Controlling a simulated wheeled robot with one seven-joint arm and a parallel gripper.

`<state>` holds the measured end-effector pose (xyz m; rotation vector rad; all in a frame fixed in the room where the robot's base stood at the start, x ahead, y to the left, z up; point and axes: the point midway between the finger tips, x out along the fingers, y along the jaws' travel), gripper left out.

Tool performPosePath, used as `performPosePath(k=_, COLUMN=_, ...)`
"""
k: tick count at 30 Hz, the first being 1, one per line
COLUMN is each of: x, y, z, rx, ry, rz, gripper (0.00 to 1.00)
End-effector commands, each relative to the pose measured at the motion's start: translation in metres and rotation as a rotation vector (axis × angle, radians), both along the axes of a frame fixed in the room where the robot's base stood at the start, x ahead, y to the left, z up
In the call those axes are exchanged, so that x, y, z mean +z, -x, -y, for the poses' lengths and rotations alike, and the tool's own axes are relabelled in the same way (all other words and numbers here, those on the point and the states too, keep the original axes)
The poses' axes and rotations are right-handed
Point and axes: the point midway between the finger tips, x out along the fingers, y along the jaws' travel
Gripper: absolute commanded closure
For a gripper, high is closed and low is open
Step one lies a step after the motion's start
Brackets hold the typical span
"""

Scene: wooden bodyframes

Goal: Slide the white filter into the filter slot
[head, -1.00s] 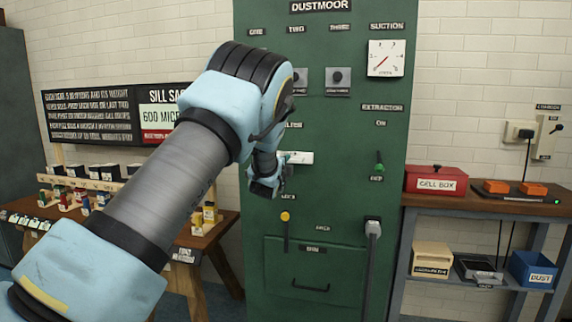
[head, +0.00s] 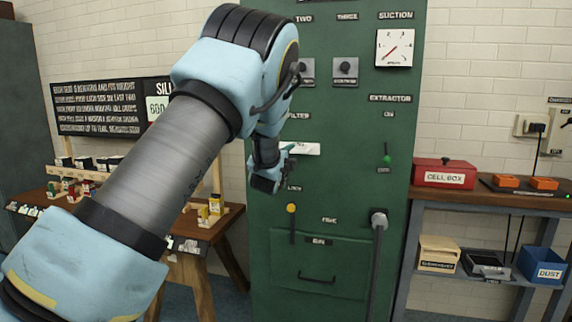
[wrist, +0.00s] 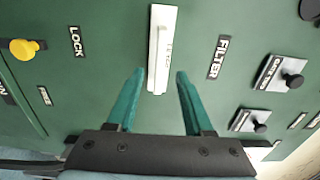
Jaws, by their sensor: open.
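The white filter (head: 306,149) is a pale bar at the green cabinet's front, under the FILTER label. In the wrist view the white filter (wrist: 162,45) lies between the LOCK and FILTER labels, with a dark marking on its face. The slot itself is hidden, and I cannot tell how deep the filter sits. My gripper (wrist: 160,74) is open, its two teal fingertips apart on either side of the filter's near end. In the head view my gripper (head: 285,158) is at the filter's left end, partly hidden by my own wrist. The yellow lock knob (head: 291,208) is below.
The green cabinet (head: 350,130) also carries black knobs (head: 346,66), a suction dial (head: 394,48), a green-tipped extractor lever (head: 387,161) and a grey hose handle (head: 379,219). A shelf bench with a red cell box (head: 444,173) stands right; a wooden table with small boxes stands left.

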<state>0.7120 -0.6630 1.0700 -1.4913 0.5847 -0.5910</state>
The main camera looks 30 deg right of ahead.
Motion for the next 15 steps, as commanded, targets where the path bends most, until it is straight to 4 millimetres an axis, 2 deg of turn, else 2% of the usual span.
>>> performPosePath(k=6, x=-0.003, y=0.031, z=-0.029, rx=0.000, ry=0.000, rz=0.000, gripper=0.48)
performPosePath(k=15, x=-0.001, y=0.048, z=-0.045, rx=0.000, ry=0.000, rz=0.000, gripper=0.48)
